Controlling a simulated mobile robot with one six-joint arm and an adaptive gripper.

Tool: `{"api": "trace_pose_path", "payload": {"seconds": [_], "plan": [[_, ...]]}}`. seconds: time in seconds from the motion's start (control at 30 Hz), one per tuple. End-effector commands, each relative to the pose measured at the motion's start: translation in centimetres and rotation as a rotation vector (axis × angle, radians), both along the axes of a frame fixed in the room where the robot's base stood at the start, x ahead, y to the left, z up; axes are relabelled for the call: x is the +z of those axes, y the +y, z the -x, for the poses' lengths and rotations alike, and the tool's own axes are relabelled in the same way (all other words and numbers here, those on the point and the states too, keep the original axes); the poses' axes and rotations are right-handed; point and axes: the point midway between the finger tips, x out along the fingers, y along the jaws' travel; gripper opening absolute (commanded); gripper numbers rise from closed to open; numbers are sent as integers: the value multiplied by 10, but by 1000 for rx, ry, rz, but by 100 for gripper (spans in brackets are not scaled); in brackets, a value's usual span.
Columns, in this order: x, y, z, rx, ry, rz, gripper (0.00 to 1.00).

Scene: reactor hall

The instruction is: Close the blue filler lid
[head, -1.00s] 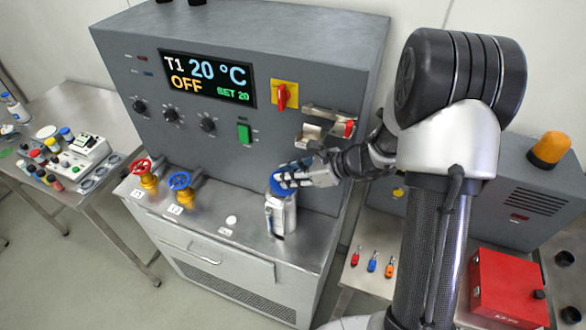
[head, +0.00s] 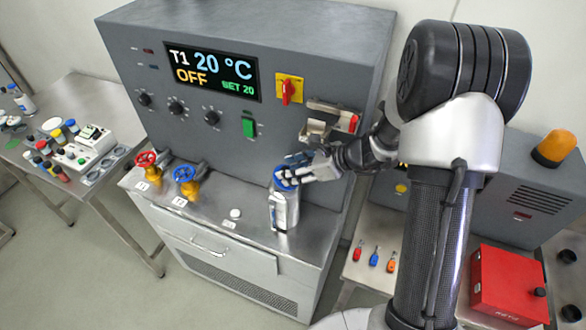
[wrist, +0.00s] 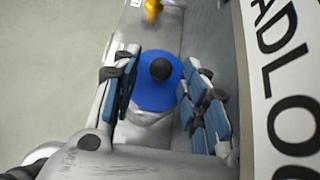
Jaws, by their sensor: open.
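The blue filler lid (head: 281,183) is a round disc on top of a silver canister (head: 283,212) on the steel bench. In the wrist view the lid (wrist: 150,91) shows a black knob at its centre. I cannot tell whether it sits fully down. My gripper (head: 291,169) is at the lid, partly covering it in the head view. In the wrist view my gripper (wrist: 160,95) is open, with one blue-padded finger left of the lid and the other to its right. Contact with the lid is unclear.
The grey cabinet (head: 225,135) rises behind the canister. A bracket with a red part (head: 330,122) juts out just above my gripper. Red (head: 146,160) and blue (head: 184,174) valve wheels stand to the left. The bench front is mostly clear, with a small white disc (head: 235,213).

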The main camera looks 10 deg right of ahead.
Motion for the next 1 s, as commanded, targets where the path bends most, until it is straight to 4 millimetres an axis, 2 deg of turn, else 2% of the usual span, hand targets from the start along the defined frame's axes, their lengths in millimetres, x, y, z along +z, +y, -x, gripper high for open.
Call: {"api": "trace_pose_path", "payload": {"seconds": [0.27, 0.7, 1.0], "plan": [[4, -4, 2, -1, -2, 1, 41], [54, -59, 41, -4, -2, 2, 41], [72, -77, 56, -1, 0, -1, 41]]}}
